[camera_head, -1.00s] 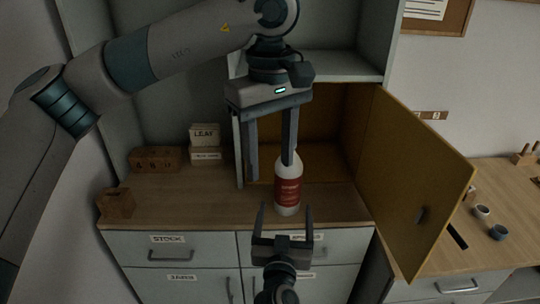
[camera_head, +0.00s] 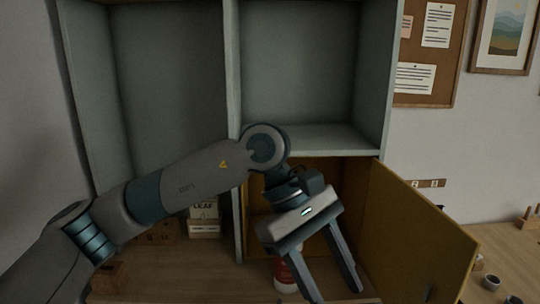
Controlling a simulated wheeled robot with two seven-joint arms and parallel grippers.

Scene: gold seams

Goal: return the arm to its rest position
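My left arm (camera_head: 185,185) comes in from the left and reaches across the front of the shelf unit. My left gripper (camera_head: 336,296) points down and to the right, with its two fingers spread apart and nothing seen between them. A bottle with a red label (camera_head: 285,275) stands on the counter behind the gripper, mostly hidden by it. My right gripper is out of the picture.
The yellow-brown cabinet door (camera_head: 420,235) stands open to the right of the gripper. Boxes, one marked LEAF (camera_head: 204,210), stand on the counter behind my arm. The upper shelf compartments (camera_head: 305,65) are empty.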

